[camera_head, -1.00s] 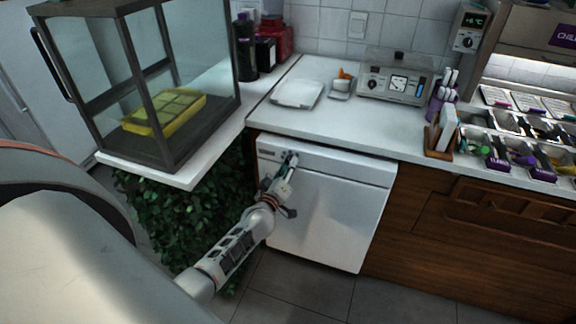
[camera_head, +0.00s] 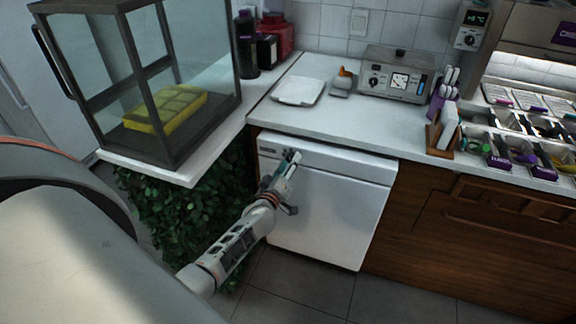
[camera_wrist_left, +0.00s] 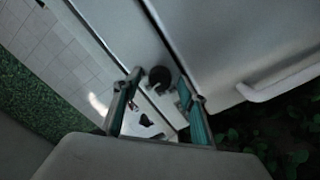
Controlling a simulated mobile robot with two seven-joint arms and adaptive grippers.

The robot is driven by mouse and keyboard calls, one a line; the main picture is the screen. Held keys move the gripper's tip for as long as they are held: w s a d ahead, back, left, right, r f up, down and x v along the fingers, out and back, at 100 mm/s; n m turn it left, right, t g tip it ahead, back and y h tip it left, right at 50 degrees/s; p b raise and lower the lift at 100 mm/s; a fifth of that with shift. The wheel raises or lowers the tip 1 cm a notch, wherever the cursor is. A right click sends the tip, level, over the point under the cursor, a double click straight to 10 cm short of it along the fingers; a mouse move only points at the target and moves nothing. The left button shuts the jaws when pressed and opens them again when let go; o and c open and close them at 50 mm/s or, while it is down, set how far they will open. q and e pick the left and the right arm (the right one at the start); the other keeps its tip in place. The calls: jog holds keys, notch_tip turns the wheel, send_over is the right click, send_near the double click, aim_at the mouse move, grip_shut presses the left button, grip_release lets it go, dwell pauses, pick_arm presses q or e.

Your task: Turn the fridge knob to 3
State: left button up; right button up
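The white fridge (camera_head: 330,215) stands under the counter, with a narrow panel (camera_head: 345,172) along its top. My left gripper (camera_head: 292,157) is at the left part of this panel in the head view. In the left wrist view a small round dark knob (camera_wrist_left: 160,77) sits on the pale panel. My left gripper (camera_wrist_left: 159,84) is open there, its teal-padded fingers on either side of the knob, with a gap showing on both sides. In the head view the gripper hides the knob, and its setting cannot be read. My right gripper is not in view.
The white counter (camera_head: 330,124) overhangs just above the fridge panel. A glass case (camera_head: 190,60) with a yellow tray (camera_head: 165,108) stands at left above a leafy green panel (camera_head: 205,210). Wooden cabinets (camera_head: 480,240) adjoin the fridge on the right. The floor in front is clear.

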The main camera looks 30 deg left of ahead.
pick_arm(q)
jog(key=v, duration=1.2)
jog(key=s+d+f+m+g+h, duration=0.3)
jog(key=s+d+f+m, duration=0.2)
jog(key=s+d+m, duration=0.3)
jog(key=s+d+f+m+g+h, duration=0.3)
jog(key=s+d+f+m, duration=0.3)
jog(key=s+d, duration=0.6)
jog(key=shift+s+f+m+g+h, duration=0.2)
jog(key=shift+s+m+g+h, duration=0.25)
jog(key=shift+s+m, duration=0.65)
